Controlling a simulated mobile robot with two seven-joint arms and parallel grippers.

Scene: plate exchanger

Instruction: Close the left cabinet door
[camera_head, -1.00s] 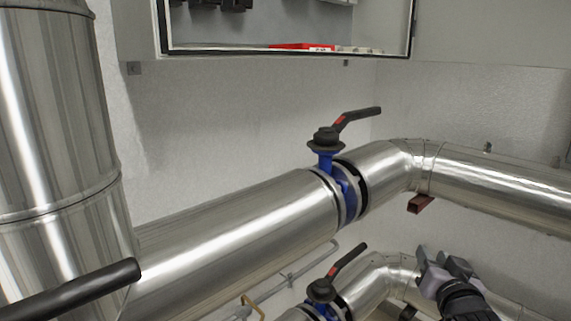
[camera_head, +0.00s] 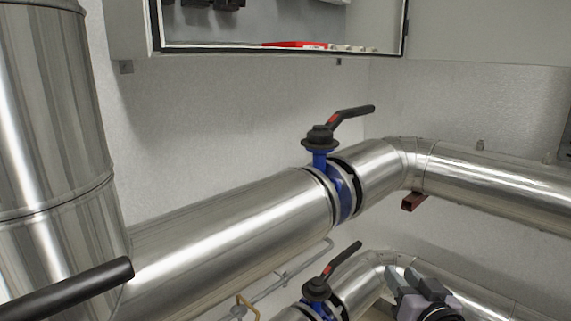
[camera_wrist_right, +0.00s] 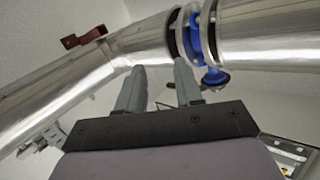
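The cabinet (camera_head: 280,50) is at the top of the head view, cut off by the upper edge. Its front is open, with a black-edged frame and a red item (camera_head: 295,44) inside. A light grey panel (camera_head: 480,32) lies to its right; I cannot tell if it is a door or the wall. The left door cannot be made out clearly. My right gripper (camera_head: 405,275) is low in the head view, well below the cabinet and near the lower pipe. In the right wrist view its two fingers (camera_wrist_right: 160,78) are apart with nothing between them. My left gripper is out of view.
A large metal pipe (camera_head: 235,215) with a blue valve (camera_head: 322,165) and black lever crosses below the cabinet. A lower pipe has another valve (camera_head: 316,290). Bare wall (camera_head: 230,110) lies between.

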